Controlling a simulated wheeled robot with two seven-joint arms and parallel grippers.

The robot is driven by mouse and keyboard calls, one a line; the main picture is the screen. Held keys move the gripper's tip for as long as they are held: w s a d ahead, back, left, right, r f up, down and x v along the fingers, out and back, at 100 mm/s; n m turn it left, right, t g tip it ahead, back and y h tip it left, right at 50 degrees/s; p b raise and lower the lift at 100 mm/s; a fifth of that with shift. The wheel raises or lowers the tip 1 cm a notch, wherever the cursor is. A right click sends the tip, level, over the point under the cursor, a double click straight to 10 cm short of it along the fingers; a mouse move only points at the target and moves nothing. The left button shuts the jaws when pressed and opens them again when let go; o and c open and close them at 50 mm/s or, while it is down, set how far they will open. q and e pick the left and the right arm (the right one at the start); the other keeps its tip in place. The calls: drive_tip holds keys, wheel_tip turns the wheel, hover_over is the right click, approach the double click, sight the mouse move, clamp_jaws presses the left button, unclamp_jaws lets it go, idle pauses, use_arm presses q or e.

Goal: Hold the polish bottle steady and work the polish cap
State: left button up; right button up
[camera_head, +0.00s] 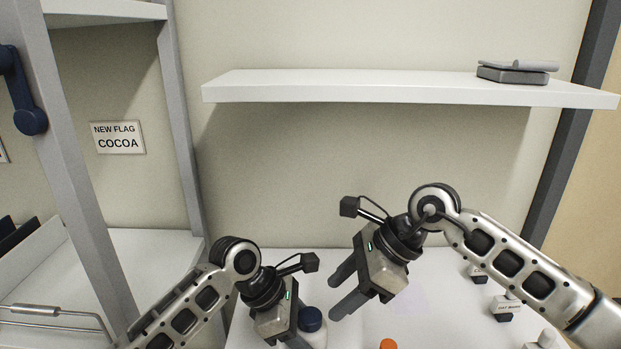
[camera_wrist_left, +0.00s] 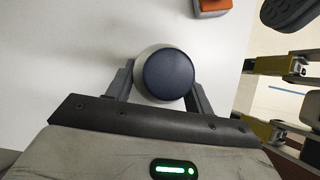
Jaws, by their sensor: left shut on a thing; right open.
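The polish bottle (camera_head: 318,337) is white with a dark blue polish cap (camera_head: 311,319), low in the middle of the head view. The cap sits on the bottle. My left gripper (camera_head: 303,345) is shut on the bottle below the cap. In the left wrist view the cap (camera_wrist_left: 168,75) is seen from above, with the white bottle (camera_wrist_left: 143,62) between the fingers of the left gripper (camera_wrist_left: 160,90). My right gripper (camera_head: 339,296) is open and empty, up and to the right of the cap, apart from it. The bottle's base is out of the head view.
An orange object (camera_head: 388,344) is on the white counter (camera_head: 420,320) right of the bottle. Small dark stands with white labels (camera_head: 506,308) are at the right. A white shelf (camera_head: 400,86) carrying a grey device (camera_head: 513,74) is on the wall above. A grey post (camera_head: 85,180) is at the left.

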sight(313, 316)
drive_tip(key=shift+x, duration=2.7)
drive_tip(key=c, duration=0.7)
drive_tip(key=o, duration=0.8)
drive_tip(key=shift+c, duration=0.2)
drive_tip(key=shift+r, duration=0.1)
